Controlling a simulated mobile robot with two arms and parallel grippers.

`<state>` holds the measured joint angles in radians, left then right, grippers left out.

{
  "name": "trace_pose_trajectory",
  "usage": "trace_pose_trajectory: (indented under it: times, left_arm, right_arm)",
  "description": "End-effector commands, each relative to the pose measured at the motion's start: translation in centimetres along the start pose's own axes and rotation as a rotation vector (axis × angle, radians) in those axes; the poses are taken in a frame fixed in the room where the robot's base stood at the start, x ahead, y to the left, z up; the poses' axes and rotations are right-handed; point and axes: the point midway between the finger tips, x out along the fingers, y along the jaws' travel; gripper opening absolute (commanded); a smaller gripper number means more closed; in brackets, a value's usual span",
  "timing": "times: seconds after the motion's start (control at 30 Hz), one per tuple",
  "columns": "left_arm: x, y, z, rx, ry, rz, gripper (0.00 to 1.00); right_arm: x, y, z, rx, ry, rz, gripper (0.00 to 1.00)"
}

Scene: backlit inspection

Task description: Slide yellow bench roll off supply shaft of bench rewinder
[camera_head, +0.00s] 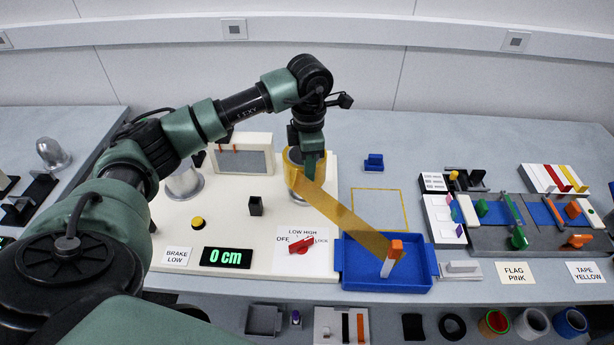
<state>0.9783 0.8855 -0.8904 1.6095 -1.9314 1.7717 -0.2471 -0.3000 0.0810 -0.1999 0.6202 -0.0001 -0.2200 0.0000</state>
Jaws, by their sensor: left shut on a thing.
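The yellow bench roll (322,172) is at the right side of the cream bench rewinder (230,225). My left gripper (309,168) comes down over it from above and is shut on the roll's wall. The supply shaft cannot be made out behind the gripper and roll, so I cannot tell whether the roll is still around it. A yellow web (347,223) runs from the roll down to the right, to a white stick with an orange top (395,249) at the blue tray (386,286). My right gripper is not in view.
A metal cylinder (184,184) stands at the rewinder's left. A display (226,257) reads 0 cm, beside a red switch (302,245). A yellow-outlined square (380,208) to the right is empty. Label cards read FLAG PINK (516,272) and TAPE YELLOW (586,272).

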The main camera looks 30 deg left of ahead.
Motion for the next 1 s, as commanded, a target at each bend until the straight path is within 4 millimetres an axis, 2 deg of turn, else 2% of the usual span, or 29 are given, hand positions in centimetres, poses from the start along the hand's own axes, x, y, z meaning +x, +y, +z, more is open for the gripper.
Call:
trace_pose_trajectory:
  times: [0.6, 1.0]
  left_arm:
    - [-2.6, 0.1, 0.0, 0.0, -0.002, 0.003, 0.0]
    - [-2.6, 0.1, 0.0, 0.0, -0.002, 0.002, 0.0]
  right_arm:
    - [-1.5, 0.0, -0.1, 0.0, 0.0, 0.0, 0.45]
    - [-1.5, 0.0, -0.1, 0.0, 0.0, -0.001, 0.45]
